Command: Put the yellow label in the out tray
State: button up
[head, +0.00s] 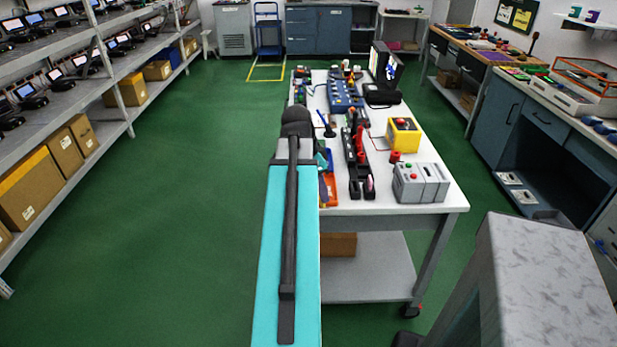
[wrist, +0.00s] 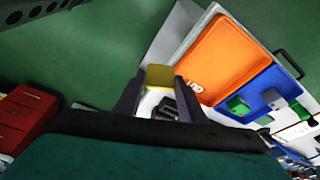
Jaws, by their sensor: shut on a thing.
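In the wrist view my gripper (wrist: 160,84) is shut on the yellow label (wrist: 158,75), which shows as a small yellow block between the two dark fingertips. An orange tray (wrist: 228,58) lies just right of the gripper, with white lettering near its lower left edge that I cannot read in full. A blue tray (wrist: 268,84) adjoins it on the right and holds green and grey pieces. In the head view a bit of orange tray (head: 331,187) shows at the table's left edge. My arm hides the gripper and label there.
The white table (head: 400,160) carries a grey box (head: 420,182), a yellow box (head: 403,134) and several tools. A red drawer unit (wrist: 22,118) is at the left of the wrist view. Shelves with cartons (head: 25,188) stand left. Green floor between is clear.

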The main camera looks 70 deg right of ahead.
jog(key=w+d+f+p, duration=0.1)
jog(key=w+d+p, duration=0.1)
jog(key=w+d, duration=0.4)
jog(key=shift+w+d, duration=0.35)
jog(key=shift+d, duration=1.35)
jog(key=shift+w+d+f+p, duration=0.15)
jog(key=shift+f+p, duration=0.15)
jog(key=shift+f, duration=0.15)
jog(key=shift+w+d+f+p, duration=0.15)
jog(key=shift+f+p, duration=0.1)
jog(key=shift+f, duration=1.1)
jog(key=shift+f, duration=0.15)
jog(key=o, duration=1)
jog(key=shift+r, duration=0.25)
